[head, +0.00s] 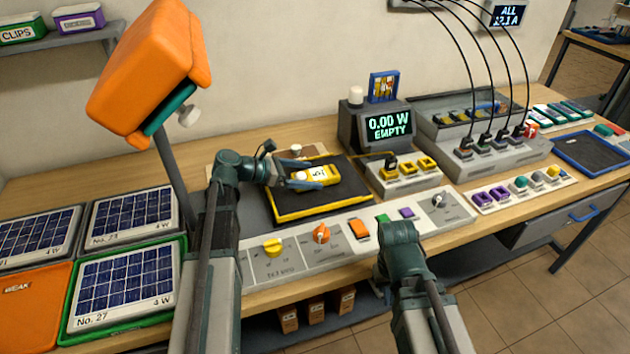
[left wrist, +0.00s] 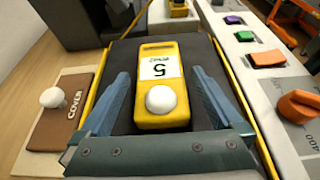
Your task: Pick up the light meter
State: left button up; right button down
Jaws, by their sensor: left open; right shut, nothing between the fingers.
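The light meter (left wrist: 165,73) is a yellow block with a white label and a white dome. In the head view the meter (head: 325,174) lies in the middle of the bench. My left gripper (left wrist: 161,76) is open, with one blue finger on each side of the meter and gaps between. It also shows in the head view (head: 310,174), low over the pad. My right arm stands over the front bench edge; its gripper fingers do not show.
A brown card with a white knob (left wrist: 51,98) lies left of the pad. A control strip with an orange knob (head: 321,234) runs along the front. A display reading EMPTY (head: 388,125) stands behind. An orange lamp head (head: 150,70) rises at the left, above solar panels (head: 125,280).

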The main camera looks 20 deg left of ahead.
pick_arm(q)
jog(key=x, duration=0.2)
jog(key=shift+w+d+f+b, duration=0.15)
jog(key=shift+w+d+b, duration=0.05)
jog(key=shift+d+b, duration=0.1)
jog(key=shift+a, duration=0.1)
jog(key=shift+c, duration=0.3)
grip_shut()
jog(key=shift+r, duration=0.3)
